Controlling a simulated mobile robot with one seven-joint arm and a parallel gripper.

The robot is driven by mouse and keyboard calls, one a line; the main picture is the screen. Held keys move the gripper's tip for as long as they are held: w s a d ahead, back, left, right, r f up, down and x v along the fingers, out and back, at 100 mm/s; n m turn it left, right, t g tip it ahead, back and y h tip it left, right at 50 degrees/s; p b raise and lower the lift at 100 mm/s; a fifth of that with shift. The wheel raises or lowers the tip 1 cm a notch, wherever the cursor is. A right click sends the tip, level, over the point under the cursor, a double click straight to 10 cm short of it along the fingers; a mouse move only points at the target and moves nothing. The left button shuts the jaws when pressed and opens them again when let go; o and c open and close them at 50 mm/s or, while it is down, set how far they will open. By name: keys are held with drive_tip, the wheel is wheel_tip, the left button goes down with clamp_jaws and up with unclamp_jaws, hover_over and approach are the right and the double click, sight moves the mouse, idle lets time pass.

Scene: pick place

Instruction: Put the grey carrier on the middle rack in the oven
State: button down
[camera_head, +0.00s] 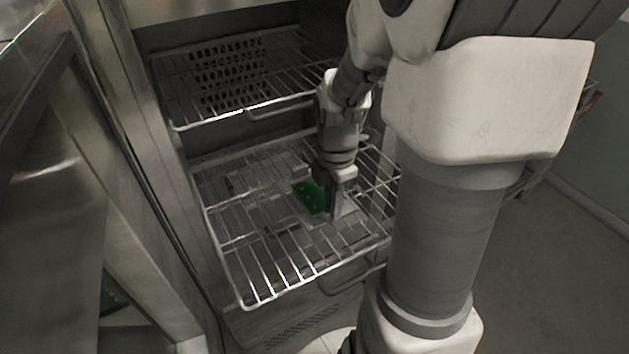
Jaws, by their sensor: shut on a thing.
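The grey carrier (346,208) is low at a pulled-out wire rack (254,284) in the oven, with a green piece (309,195) at its middle. Its outline blends with the wires and is partly hidden by my gripper. I cannot tell whether it rests fully on the wires or hangs just above them. My gripper (333,212) reaches down from above and is shut on the carrier near its right side.
Another wire rack (215,116) sits higher in the oven, above the carrier, close to my arm. The oven's steel side wall (150,170) and frame bound the left. Bare rack shows at the front left. My arm hides much of the right.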

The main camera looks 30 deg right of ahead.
drive_tip(key=shift+f, duration=0.15)
drive_tip(key=c, duration=0.8)
unclamp_jaws()
drive_tip(key=shift+c, duration=0.2)
wheel_tip(320, 180, up, 12)
drive_tip(key=shift+r+p, duration=0.2)
drive_tip(key=shift+p, duration=0.15)
